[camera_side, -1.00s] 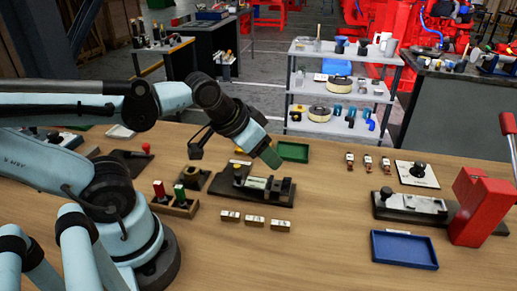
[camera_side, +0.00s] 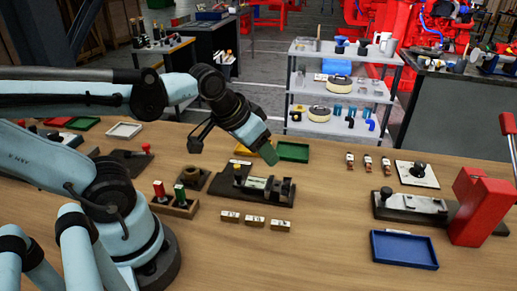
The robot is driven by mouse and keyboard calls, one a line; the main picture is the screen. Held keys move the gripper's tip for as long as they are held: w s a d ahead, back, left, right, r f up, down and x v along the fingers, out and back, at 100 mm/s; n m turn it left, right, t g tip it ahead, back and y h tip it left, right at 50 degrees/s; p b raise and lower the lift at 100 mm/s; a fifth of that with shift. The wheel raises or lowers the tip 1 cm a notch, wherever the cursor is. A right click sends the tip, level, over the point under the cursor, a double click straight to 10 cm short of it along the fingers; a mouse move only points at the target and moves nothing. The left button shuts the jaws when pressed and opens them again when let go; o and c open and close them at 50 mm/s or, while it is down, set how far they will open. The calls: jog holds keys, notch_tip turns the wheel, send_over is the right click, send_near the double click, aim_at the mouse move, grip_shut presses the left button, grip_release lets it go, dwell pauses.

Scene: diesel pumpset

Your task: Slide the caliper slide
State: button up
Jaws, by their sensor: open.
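A dark fixture (camera_side: 233,192) stands on the wooden bench near the middle. It has a pale labelled plate (camera_side: 258,183), a small yellow part at its left and dark upright blocks at its right. It may be the caliper, but the slide is too small to tell apart. The separate fingers cannot be made out, and nothing shows held.
Several small labelled blocks (camera_side: 254,222) lie in front of the fixture. A green tray (camera_side: 293,151) is behind it. A stand with red and green handles (camera_side: 178,208) is at its left. A blue tray (camera_side: 404,250) and a red press (camera_side: 480,205) are at right. Bench between is clear.

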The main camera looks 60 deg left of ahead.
aim_at(238, 173)
jog(key=s+a+r+n+g, duration=0.1)
jog(key=a+r+n+g, duration=0.1)
jog(key=a+n+g, duration=0.5)
jog(key=shift+m+t, duration=0.4)
jog(key=shift+m, duration=0.3)
jog(key=shift+s+a+f, duration=0.1)
jog(key=shift+a+f, duration=0.1)
jog(key=shift+f, duration=1.8)
jog(key=shift+a+f, duration=0.15)
jog(key=shift+f, duration=1.9)
jog(key=shift+s+a+f, duration=0.1)
jog(key=shift+a+f, duration=0.1)
jog(key=shift+f, duration=1.8)
grip_shut()
